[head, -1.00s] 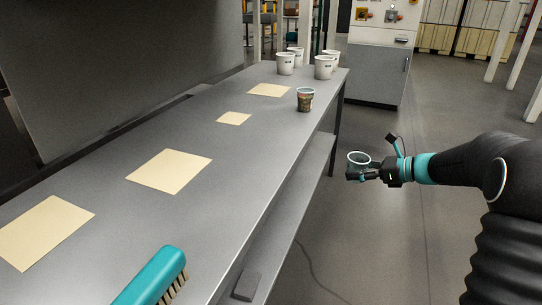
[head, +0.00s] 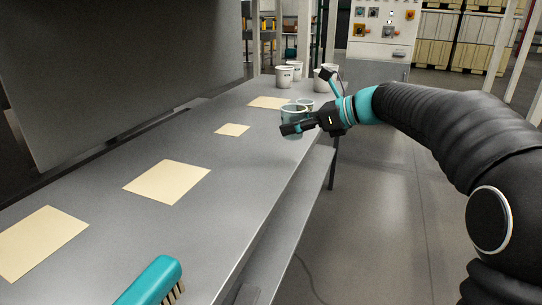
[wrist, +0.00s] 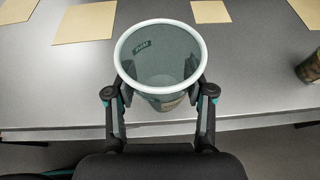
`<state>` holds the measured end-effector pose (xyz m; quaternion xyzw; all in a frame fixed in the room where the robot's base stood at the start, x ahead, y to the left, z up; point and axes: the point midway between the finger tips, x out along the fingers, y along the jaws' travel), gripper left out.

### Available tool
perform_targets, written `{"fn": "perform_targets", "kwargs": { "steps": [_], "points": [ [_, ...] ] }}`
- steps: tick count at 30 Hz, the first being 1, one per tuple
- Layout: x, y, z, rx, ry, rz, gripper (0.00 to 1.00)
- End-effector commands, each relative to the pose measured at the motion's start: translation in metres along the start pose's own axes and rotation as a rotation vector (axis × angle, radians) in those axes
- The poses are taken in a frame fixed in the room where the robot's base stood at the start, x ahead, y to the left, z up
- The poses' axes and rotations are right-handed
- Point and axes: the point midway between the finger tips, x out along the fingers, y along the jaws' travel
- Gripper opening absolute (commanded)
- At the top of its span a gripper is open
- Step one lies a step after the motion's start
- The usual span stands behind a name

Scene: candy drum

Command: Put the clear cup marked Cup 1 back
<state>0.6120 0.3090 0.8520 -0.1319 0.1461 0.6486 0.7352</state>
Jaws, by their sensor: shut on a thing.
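My gripper (head: 297,128) is shut on a clear cup (head: 292,113), near the table's right edge in the head view. In the wrist view the fingers (wrist: 162,92) hold the clear cup (wrist: 160,62) from both sides. It looks empty, with a pale rim and a small dark label whose text I cannot read surely. The grey table (head: 210,210) shows beneath and beyond it. A second cup (wrist: 310,68) with dark, mottled contents stands to the right in the wrist view. In the head view it is mostly hidden behind the held cup.
Several cream sheets lie flat on the table, including a large one (head: 167,181), a small one (head: 232,129) and one at the far end (head: 268,102). White cups (head: 284,77) stand at the far end. A teal brush (head: 152,282) is at the near edge.

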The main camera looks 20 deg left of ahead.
Motion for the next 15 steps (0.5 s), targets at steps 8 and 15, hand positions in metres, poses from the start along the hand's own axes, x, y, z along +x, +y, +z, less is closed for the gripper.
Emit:
{"fn": "perform_targets", "kwargs": {
  "steps": [8,15],
  "points": [
    [0.052,0.020,-0.010,0.000,0.000,0.002,0.16],
    [0.063,0.023,-0.016,0.000,0.001,0.000,0.16]
  ]
}}
